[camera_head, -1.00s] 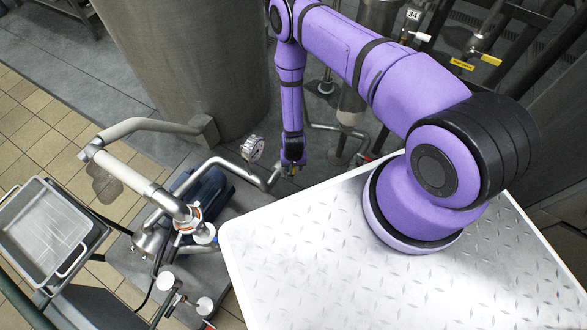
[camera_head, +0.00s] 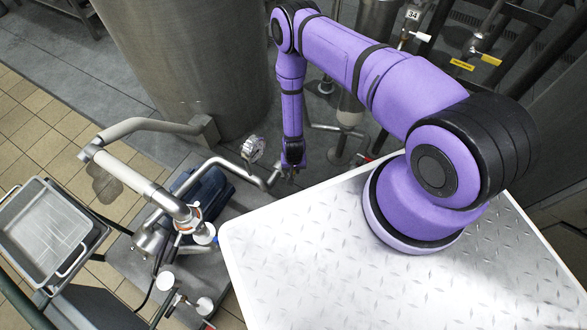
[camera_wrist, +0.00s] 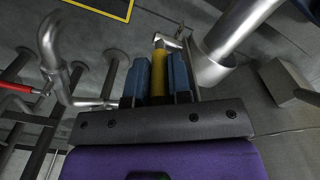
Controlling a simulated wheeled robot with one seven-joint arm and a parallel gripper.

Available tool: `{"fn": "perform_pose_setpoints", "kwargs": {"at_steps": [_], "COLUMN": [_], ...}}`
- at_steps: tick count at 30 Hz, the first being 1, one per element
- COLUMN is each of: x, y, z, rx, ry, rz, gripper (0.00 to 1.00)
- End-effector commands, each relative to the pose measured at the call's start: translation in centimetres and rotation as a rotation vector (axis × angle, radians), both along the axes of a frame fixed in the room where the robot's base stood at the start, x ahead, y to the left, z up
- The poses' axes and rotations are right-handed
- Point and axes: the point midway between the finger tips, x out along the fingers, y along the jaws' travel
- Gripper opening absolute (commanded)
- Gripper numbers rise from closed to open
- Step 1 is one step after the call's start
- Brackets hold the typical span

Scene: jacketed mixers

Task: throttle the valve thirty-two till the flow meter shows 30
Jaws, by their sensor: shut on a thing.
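My gripper (camera_head: 290,172) reaches down beside the bent steel pipe (camera_head: 228,166), near the white plate's left edge. In the wrist view my gripper (camera_wrist: 160,80) has its two blue fingers shut on a yellow lever handle (camera_wrist: 159,72). A steel fitting shows just beyond the handle tip. No number for this valve is readable, so I cannot confirm it is thirty-two. A round dial gauge (camera_head: 252,148) sits on the pipe left of my gripper; its reading is too small to tell. The fingers hide much of the handle.
A tag "34" (camera_head: 413,14) marks another valve at top right, near a yellow-handled valve (camera_head: 491,59). A large steel tank (camera_head: 185,60) stands behind. A steel tray (camera_head: 42,230) is at left. In the wrist view a red handle (camera_wrist: 20,87) lies left and a thick pipe (camera_wrist: 235,35) right.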

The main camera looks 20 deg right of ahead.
Motion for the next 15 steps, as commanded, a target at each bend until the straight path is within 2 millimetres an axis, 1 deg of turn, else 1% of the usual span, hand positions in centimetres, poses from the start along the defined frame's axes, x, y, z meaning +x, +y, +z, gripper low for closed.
{"fn": "perform_pose_setpoints", "kwargs": {"at_steps": [8,15], "x": [0.3,0.9], "y": [-0.5,-1.3], "z": [0.0,-0.1], "rx": [0.047,0.164], "ry": [0.033,0.116], "rz": [-0.006,-0.008], "gripper": [0.00,0.00]}}
